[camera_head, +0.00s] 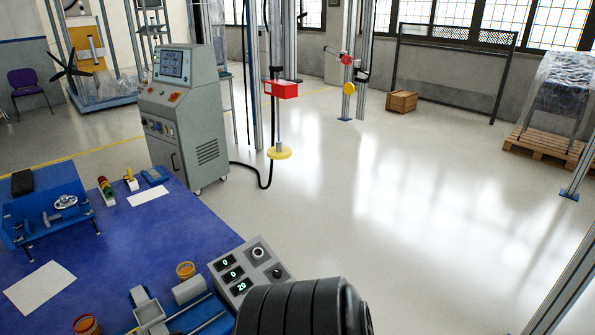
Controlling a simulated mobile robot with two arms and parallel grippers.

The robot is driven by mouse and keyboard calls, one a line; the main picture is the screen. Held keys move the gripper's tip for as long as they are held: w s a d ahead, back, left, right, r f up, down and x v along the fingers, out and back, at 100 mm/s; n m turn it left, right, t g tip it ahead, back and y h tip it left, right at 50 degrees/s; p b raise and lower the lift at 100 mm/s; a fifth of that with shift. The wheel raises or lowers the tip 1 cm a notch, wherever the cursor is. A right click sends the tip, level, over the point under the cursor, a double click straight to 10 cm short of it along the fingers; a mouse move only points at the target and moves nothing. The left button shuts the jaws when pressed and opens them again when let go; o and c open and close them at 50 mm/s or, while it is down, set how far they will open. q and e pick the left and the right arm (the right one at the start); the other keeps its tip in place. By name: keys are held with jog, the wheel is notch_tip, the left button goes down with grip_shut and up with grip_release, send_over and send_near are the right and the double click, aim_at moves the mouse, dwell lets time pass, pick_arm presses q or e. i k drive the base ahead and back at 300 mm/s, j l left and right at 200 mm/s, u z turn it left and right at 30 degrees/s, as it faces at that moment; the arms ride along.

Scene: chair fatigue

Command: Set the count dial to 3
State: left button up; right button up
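A grey control box (248,270) sits at the right edge of the blue table. It has lit green displays reading 0 (225,263), 0 (233,274) and 20 (241,286). A round control with a dark reddish centre (258,252) is at its upper right, and a small black knob (278,273) is below it. I cannot read labels telling which is the count dial. A large black ribbed rounded part at the bottom covers the box's near right corner. Neither of my grippers shows.
The blue table (160,240) holds a blue fixture (50,220) at left, white sheets, orange-rimmed cups and a rail mechanism (150,312) beside the box. A grey console cabinet (185,115) stands behind the table.

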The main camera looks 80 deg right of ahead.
aim_at(258, 253)
jog(key=z, duration=2.3)
jog(key=j+z, duration=0.25)
jog(key=z, duration=0.15)
